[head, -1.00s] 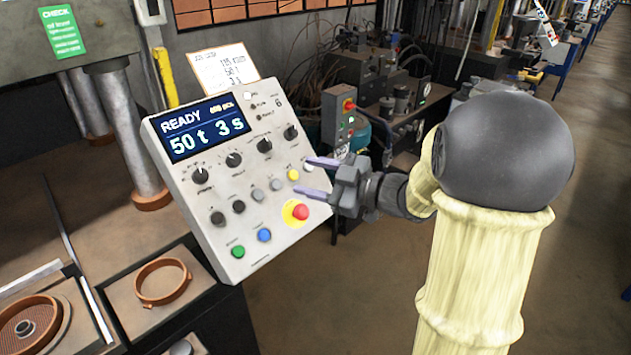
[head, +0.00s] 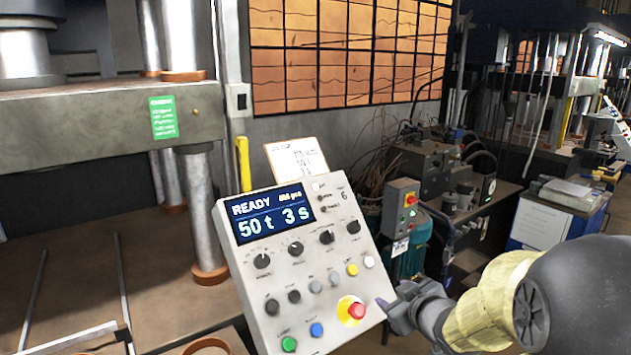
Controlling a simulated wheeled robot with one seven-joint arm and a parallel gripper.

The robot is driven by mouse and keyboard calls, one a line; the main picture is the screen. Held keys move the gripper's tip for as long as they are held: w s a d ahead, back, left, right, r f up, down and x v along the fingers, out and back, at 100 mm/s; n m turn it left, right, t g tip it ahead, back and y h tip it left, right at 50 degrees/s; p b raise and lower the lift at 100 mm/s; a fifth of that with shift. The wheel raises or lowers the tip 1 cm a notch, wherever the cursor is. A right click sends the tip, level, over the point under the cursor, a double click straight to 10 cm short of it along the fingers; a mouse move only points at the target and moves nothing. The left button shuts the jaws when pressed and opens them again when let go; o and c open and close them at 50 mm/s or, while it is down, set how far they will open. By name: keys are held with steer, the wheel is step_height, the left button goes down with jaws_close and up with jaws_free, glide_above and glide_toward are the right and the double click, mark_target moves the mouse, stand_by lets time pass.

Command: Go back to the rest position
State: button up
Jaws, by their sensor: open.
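My gripper (head: 390,313) is at the lower right of the head view, just right of the control panel's lower right edge. Its jaws are open and I see nothing between them. The arm behind it, in a pale yellow sleeve, runs off to the right edge. The control panel (head: 330,270) is tilted and light grey, with knobs, coloured buttons and a red emergency stop (head: 356,310). Its display (head: 271,213) reads "READY", "50 t" and "3 s". I cannot tell whether a fingertip touches the panel.
A press with thick columns (head: 200,210) stands at the left. A paper card (head: 297,160) sits behind the panel. A small grey switch box (head: 403,207) and dark machinery (head: 440,165) stand behind my gripper. A white-fronted cabinet (head: 540,215) stands at the right.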

steer(key=s+a+f+m+g+h, duration=0.1)
steer(key=s+f+m+g, duration=0.2)
steer(key=s, duration=0.6)
steer(key=s+a+f+m+g+h, duration=0.1)
steer(key=s+f+m+g+h, duration=0.1)
steer(key=s+f+m+g, duration=0.2)
steer(key=s+f+g, duration=0.3)
steer(key=s+f, duration=0.1)
steer(key=s, duration=0.2)
steer(key=c, duration=0.3)
